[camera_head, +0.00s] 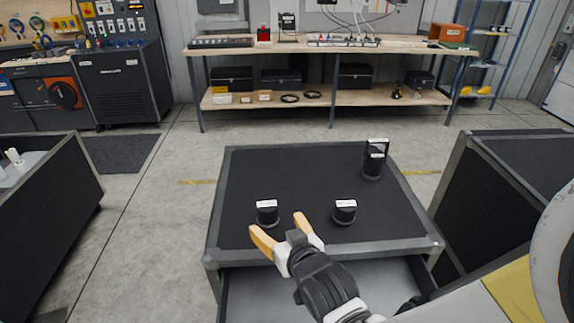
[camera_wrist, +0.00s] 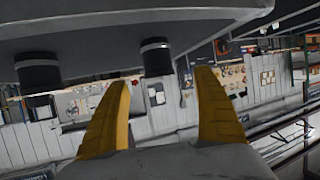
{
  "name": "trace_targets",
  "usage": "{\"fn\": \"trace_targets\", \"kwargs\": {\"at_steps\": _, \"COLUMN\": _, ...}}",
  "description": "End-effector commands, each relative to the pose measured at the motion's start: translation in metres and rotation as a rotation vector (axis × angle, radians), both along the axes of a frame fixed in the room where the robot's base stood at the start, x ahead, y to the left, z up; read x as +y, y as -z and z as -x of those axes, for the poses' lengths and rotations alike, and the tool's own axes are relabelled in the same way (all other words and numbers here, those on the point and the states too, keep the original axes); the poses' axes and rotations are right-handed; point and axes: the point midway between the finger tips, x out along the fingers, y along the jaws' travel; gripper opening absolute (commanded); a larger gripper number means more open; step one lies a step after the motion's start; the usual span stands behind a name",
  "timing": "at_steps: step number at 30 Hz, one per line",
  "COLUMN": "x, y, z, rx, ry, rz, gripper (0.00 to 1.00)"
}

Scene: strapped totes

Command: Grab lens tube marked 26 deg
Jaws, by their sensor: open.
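Three short black lens tubes with white labels stand upright on a black case top (camera_head: 290,175): a left one (camera_head: 267,216), a middle one (camera_head: 344,214) and a back-right one (camera_head: 373,168). The labels are too small to read, so I cannot tell which is marked 26 deg. My gripper (camera_head: 276,221) is open and empty, its yellow fingers at the near side of the left tube. In the wrist view, which looks upside down, one tube (camera_wrist: 156,60) shows between the fingertips (camera_wrist: 165,78) and another (camera_wrist: 38,75) farther left. I see no contact.
An open drawer (camera_head: 265,295) lies below the case's front edge. Black cases stand left (camera_head: 45,215) and right (camera_head: 485,200). A workbench (camera_head: 330,45) is at the back.

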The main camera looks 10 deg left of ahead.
Motion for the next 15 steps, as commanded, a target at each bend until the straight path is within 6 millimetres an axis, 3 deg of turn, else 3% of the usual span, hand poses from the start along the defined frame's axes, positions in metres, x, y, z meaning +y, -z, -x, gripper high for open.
{"fn": "trace_targets", "kwargs": {"at_steps": 7, "x": 0.018, "y": 0.018, "z": -0.032, "rx": 0.001, "ry": 0.001, "rz": 0.0, "gripper": 0.78}}
{"fn": "trace_targets", "kwargs": {"at_steps": 15, "x": 0.029, "y": 0.03, "z": -0.052, "rx": 0.002, "ry": 0.002, "rz": 0.001, "gripper": 0.78}}
